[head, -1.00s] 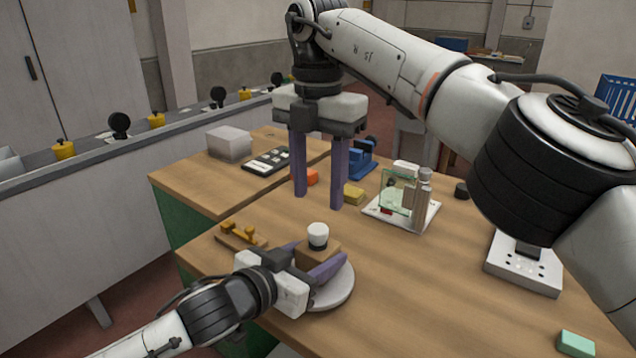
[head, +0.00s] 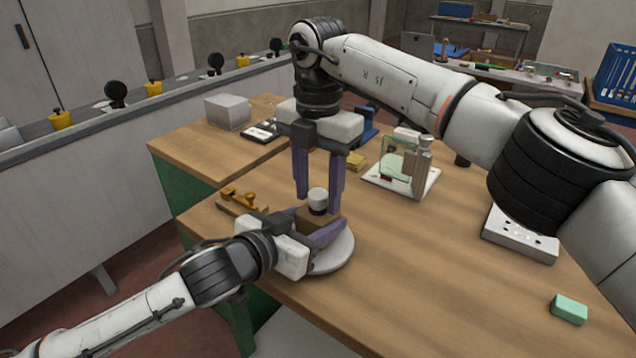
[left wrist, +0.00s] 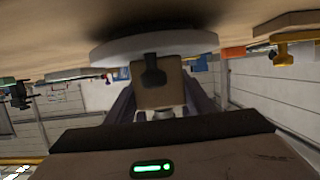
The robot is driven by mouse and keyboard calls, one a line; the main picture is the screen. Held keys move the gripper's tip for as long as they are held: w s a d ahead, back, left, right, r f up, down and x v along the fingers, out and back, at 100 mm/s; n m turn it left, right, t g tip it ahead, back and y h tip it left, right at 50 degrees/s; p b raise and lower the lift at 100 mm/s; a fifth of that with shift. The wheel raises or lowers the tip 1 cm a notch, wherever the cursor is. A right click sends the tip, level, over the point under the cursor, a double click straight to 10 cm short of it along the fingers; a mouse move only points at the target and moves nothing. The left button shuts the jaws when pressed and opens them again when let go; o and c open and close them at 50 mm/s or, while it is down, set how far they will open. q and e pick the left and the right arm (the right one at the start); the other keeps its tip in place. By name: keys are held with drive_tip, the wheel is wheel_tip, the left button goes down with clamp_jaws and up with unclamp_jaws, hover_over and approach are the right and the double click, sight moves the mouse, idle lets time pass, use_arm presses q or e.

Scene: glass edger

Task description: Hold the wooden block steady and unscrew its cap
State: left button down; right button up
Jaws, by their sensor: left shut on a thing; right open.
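The wooden block (head: 312,219) stands on a round white plate (head: 340,255) near the table's front left. Its white cap (head: 317,197) sits on top, with a dark band below it. My left gripper (head: 318,232) is shut on the block, one purple finger on either side. In the left wrist view the block (left wrist: 160,85) shows between the fingers, against the plate (left wrist: 155,45). My right gripper (head: 319,195) points straight down, open. Its purple fingers stand apart on either side of the cap, with gaps that look clear; contact cannot be told.
A yellow-brown wooden fixture (head: 240,200) lies left of the plate. A white stand with a glass pane (head: 399,165) is behind to the right. A white box (head: 227,111) and a yellow sponge (head: 356,161) lie farther back. A green block (head: 569,308) is at the right. The front middle of the table is clear.

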drive_tip(key=shift+c, duration=0.2)
drive_tip(key=c, duration=1.1)
drive_tip(key=shift+o, duration=0.2)
drive_tip(key=n, duration=1.1)
drive_tip(key=shift+n, duration=0.4)
drive_tip(key=n, duration=1.4)
drive_tip(key=shift+n, duration=0.3)
drive_tip(key=shift+r, duration=0.2)
